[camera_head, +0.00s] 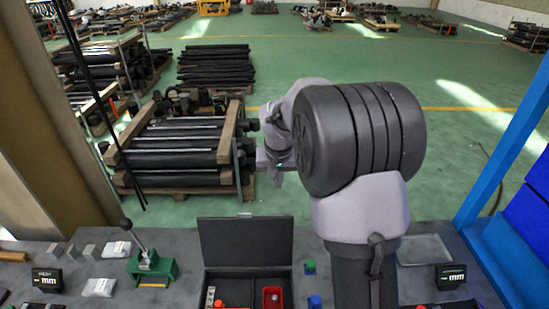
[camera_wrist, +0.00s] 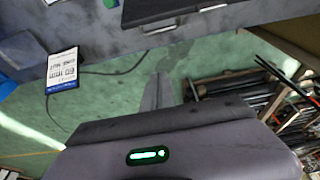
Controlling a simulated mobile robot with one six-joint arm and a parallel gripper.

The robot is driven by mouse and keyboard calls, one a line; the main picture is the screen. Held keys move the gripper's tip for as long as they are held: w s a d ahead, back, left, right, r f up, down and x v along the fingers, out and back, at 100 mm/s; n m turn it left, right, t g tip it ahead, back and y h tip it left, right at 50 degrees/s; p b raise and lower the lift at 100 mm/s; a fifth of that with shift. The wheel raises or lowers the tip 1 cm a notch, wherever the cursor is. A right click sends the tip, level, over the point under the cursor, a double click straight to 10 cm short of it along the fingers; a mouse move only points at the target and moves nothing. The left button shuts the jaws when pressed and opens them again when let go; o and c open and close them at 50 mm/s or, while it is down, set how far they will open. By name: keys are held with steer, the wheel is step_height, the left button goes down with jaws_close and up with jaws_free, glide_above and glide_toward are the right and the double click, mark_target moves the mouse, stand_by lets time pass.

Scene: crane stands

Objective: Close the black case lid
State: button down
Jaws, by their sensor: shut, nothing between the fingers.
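The black case (camera_head: 206,273) sits open on the grey workbench at the bottom middle of the head view. Its lid (camera_head: 245,243) stands roughly upright at the back edge, with a small latch at the top. Red items lie in the case's compartments. In the wrist view, part of the black lid (camera_wrist: 160,10) with a silver latch shows at the top edge. My gripper (camera_wrist: 160,74) is shut and empty, its narrow fingers pointing toward the bench and apart from the lid.
A green lever press (camera_head: 150,266) stands left of the case. A small block (camera_head: 310,267) and a blue piece (camera_head: 315,301) lie to its right. A blue frame (camera_head: 505,150) rises at the right edge.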

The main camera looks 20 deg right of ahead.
step_height(320, 180, down, 10)
steer(key=s+b, duration=0.1)
steer(key=b, duration=0.1)
steer(key=shift+s+a+r, duration=0.2)
steer(key=shift+s+a, duration=0.05)
steer(key=shift+a, duration=0.1)
steer(key=shift+s+d+f+b, duration=0.1)
steer(key=shift+d+b, duration=0.05)
steer(key=shift+b, duration=0.15)
